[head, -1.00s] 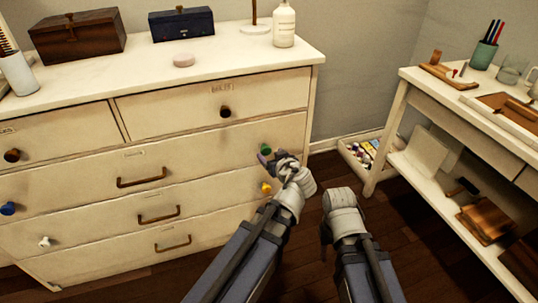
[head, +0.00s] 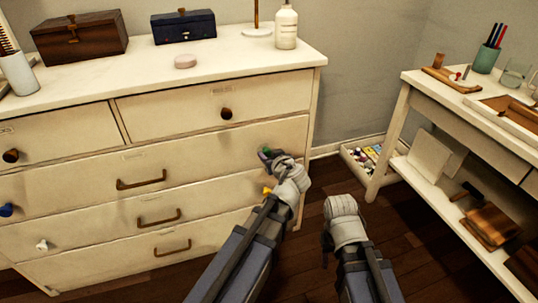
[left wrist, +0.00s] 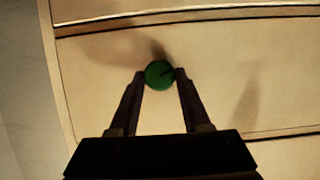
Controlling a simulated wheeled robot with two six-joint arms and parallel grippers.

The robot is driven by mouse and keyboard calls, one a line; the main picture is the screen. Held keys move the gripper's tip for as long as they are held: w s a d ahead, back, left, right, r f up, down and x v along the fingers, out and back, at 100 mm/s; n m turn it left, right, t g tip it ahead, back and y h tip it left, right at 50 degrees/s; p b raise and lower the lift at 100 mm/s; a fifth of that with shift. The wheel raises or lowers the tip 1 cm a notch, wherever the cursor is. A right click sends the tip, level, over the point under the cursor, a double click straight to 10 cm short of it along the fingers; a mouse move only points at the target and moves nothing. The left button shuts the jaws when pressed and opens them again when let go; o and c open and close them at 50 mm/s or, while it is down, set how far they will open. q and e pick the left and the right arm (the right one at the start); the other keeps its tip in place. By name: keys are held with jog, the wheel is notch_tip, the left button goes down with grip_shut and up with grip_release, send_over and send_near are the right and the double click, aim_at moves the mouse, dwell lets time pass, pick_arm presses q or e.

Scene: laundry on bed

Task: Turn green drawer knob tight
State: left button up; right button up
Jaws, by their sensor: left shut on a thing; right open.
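The green knob (left wrist: 159,73) sits on the front of a cream drawer at the right side of the dresser (head: 215,192). In the left wrist view, the fingers of my left gripper (left wrist: 160,76) are on either side of it, touching its edges. A dark mark shows on the knob's face. In the head view, the green knob (head: 265,153) is mostly covered by my left gripper (head: 272,157). My right gripper (head: 326,240) is low, to the right of the left one and away from the dresser; it is open, and its fingers are mostly hidden.
A yellow knob (head: 267,191) sits just below my left gripper. A dark knob (head: 226,113) is on the drawer above. A crate of small items (head: 368,158) stands on the floor, beside a side table (head: 455,105) at the right. Dark floor lies between.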

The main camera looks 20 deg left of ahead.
pick_arm(q)
grip_shut()
